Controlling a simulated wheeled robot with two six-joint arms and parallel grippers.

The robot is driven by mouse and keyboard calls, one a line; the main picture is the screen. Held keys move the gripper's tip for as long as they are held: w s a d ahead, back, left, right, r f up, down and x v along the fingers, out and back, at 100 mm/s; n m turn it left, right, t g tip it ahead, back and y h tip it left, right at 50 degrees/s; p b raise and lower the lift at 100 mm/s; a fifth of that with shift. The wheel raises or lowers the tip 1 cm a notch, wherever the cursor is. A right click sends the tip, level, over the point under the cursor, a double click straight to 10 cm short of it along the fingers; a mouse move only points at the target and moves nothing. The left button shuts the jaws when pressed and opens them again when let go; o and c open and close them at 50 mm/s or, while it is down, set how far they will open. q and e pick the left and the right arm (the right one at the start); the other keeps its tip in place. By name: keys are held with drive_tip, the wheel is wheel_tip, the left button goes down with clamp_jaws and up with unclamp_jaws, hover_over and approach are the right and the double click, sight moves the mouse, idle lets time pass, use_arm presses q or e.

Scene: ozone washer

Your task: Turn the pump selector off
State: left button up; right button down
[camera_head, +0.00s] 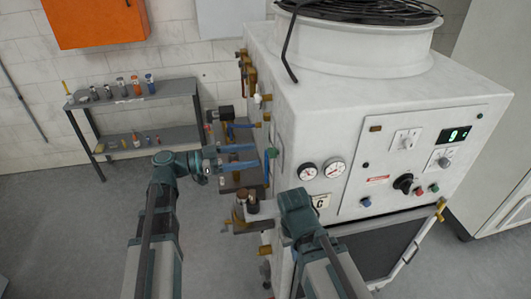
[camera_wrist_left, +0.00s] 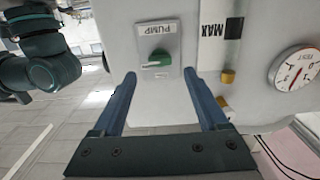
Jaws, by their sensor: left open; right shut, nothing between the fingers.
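The pump selector (camera_wrist_left: 157,60) is a green knob on a pale plate labelled PUMP, on the side of the white machine; its lettering is upside down in the left wrist view. In the head view the selector (camera_head: 277,150) is small, at the machine's left side. My left gripper (camera_head: 257,158) is open and empty, pointing at that side. In the left wrist view its fingers (camera_wrist_left: 161,78) frame the selector from either side, apart from the knob. My right arm's wrist (camera_head: 297,200) is lower, in front of the machine; its fingers are hard to make out.
A shelf (camera_head: 170,90) with small bottles stands at the wall. Left floor is clear.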

sight(272, 153)
use_arm(q)
drive_tip(key=shift+x, duration=2.7)
clamp_jaws()
drive_tip(key=shift+n, duration=0.4)
drive_tip(key=shift+w+f+n, duration=0.1)
drive_tip(key=shift+n, duration=4.1)
drive_tip(key=shift+w+f+n, duration=0.1)
drive_tip(key=shift+n, duration=4.4)
